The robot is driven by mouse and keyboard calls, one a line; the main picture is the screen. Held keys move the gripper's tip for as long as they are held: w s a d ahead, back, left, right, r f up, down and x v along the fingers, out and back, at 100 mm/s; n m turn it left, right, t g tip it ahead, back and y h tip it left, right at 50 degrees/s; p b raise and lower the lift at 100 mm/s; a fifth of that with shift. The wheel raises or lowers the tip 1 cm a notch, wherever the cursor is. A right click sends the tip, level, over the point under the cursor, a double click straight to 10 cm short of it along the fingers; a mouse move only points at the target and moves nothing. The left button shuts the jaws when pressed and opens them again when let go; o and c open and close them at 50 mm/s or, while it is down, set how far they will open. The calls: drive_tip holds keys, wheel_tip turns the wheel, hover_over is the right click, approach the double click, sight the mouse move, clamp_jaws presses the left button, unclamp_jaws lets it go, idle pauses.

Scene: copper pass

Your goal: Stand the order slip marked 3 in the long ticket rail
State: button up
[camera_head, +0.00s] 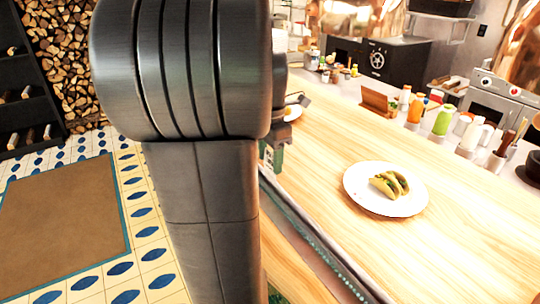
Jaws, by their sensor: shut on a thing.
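A large dark-grey link of my own arm fills the left middle of the head view and hides what lies behind it. I cannot make out my gripper's fingers or the order slip marked 3. A small grey-green part (273,153) shows just right of the arm at the counter's edge; I cannot tell what it is. A long dark metal strip (318,238) runs along the near edge of the wooden counter (455,245); I cannot tell whether it is the ticket rail.
A white plate (357,192) with green-filled tacos (389,186) stands on the counter. Another plate (293,113) is partly hidden by the arm. A wooden holder (378,103), an orange bottle (415,109) and a green bottle (443,121) line the back. The counter's front right is clear.

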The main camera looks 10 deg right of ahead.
drive_tip(key=shift+f, duration=0.25)
drive_tip(key=shift+f, duration=0.25)
drive_tip(key=shift+f, duration=0.55)
idle(1.2)
drive_tip(key=o, duration=1.3)
drive_tip(key=shift+r, duration=0.15)
wheel_tip(320, 180, up, 6)
drive_tip(key=p, duration=0.5)
drive_tip(key=shift+p, duration=0.3)
drive_tip(key=shift+f, duration=0.25)
